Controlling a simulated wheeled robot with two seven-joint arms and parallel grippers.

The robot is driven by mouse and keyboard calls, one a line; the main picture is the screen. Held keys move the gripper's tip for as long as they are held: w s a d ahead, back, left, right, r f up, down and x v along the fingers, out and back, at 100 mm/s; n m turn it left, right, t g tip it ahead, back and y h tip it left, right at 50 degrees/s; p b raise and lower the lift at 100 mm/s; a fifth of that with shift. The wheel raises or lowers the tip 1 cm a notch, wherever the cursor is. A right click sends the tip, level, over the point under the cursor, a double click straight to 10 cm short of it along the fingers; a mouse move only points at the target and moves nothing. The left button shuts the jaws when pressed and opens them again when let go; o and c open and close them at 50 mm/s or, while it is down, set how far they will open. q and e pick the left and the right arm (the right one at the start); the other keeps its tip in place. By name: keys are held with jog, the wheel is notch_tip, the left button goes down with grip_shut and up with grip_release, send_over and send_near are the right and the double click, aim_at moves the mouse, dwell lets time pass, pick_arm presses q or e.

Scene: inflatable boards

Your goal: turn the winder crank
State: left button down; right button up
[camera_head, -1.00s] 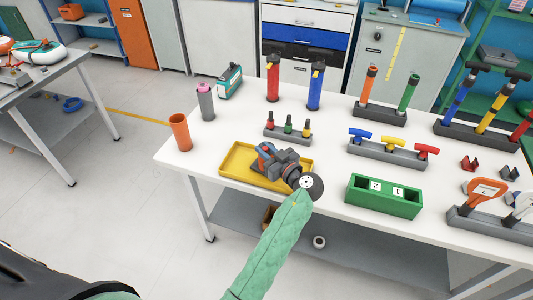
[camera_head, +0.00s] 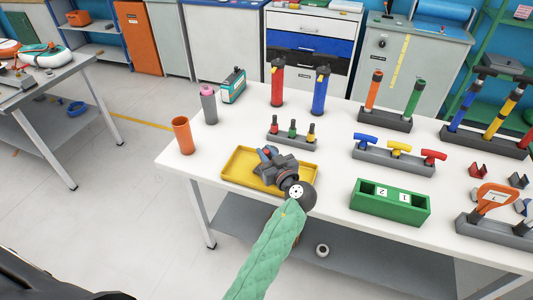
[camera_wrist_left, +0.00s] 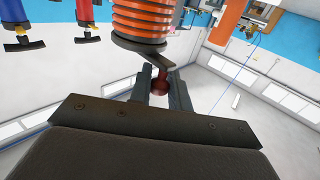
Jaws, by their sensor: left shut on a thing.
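My left gripper (camera_head: 268,158) reaches over the yellow tray (camera_head: 237,178) on the white table, at the end of the green-sleeved arm. In the left wrist view an orange ribbed winder drum (camera_wrist_left: 143,20) fills the upper middle. A short dark crank arm (camera_wrist_left: 152,62) comes off its end and carries a dark red knob (camera_wrist_left: 160,88). The knob sits between the two fingers of my left gripper, which is shut on it. In the head view my gripper and wrist hide the crank, and I cannot make out the drum there. My right gripper is not in view.
A green box (camera_head: 390,207) is to the right. Red (camera_head: 277,86) and blue (camera_head: 320,94) pumps stand farther back.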

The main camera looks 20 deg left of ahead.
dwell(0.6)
pick_arm(q)
jog(key=c, duration=1.3)
grip_release()
jog(key=shift+c, duration=0.2)
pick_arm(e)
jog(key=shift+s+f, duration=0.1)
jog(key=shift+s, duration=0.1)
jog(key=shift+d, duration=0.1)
